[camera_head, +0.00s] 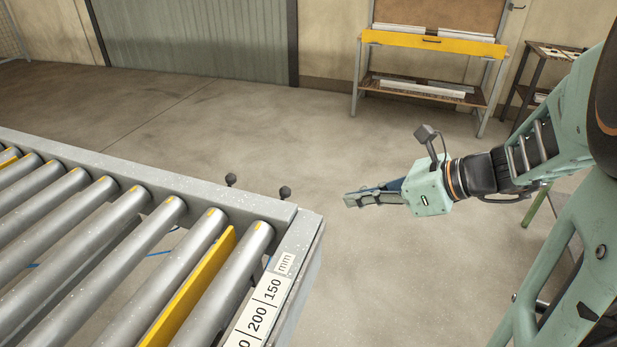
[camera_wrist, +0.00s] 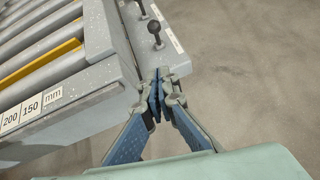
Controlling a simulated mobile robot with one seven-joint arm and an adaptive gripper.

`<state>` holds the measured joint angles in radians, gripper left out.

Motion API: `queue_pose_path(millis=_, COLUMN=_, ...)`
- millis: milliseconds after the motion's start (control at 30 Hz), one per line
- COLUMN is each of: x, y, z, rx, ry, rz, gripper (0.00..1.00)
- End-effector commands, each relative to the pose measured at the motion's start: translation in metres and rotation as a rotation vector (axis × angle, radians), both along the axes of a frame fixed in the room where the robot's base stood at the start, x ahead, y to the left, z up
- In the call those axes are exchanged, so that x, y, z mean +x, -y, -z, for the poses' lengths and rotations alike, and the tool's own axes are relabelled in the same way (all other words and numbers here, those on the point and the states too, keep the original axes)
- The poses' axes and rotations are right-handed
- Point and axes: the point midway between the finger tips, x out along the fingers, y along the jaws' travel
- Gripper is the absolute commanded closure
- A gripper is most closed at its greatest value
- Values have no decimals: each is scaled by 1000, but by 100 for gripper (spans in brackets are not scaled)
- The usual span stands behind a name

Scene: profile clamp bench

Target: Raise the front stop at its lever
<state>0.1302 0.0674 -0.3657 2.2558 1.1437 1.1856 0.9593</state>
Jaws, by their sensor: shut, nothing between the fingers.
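A yellow stop bar (camera_head: 195,290) lies between the last rollers of the conveyor, near its right end. It also shows in the wrist view (camera_wrist: 42,63). Two dark knobbed levers stand at the side rail's outer edge: one nearer the corner (camera_head: 285,192) and one farther left (camera_head: 231,180). In the wrist view the nearer knob (camera_wrist: 154,27) is just beyond my fingertips. I cannot tell for certain which lever belongs to the front stop. My gripper (camera_head: 349,200) is shut and empty, right of the conveyor's corner and apart from both levers. It shows in the wrist view too (camera_wrist: 158,81).
The grey side rail (camera_head: 160,188) and the end plate with a millimetre scale (camera_head: 262,312) meet at a corner close to my gripper. Another yellow bar (camera_head: 9,157) is at far left. A workbench (camera_head: 430,42) stands at the back. The floor between is clear.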

Motion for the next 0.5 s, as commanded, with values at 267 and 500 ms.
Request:
queue_pose_path(millis=267, x=13, y=-25, z=21, rx=0, ry=-3, rz=-6, gripper=100)
queue_pose_path(millis=500, x=34, y=-63, z=51, rx=-2, ry=-3, rz=-6, gripper=100)
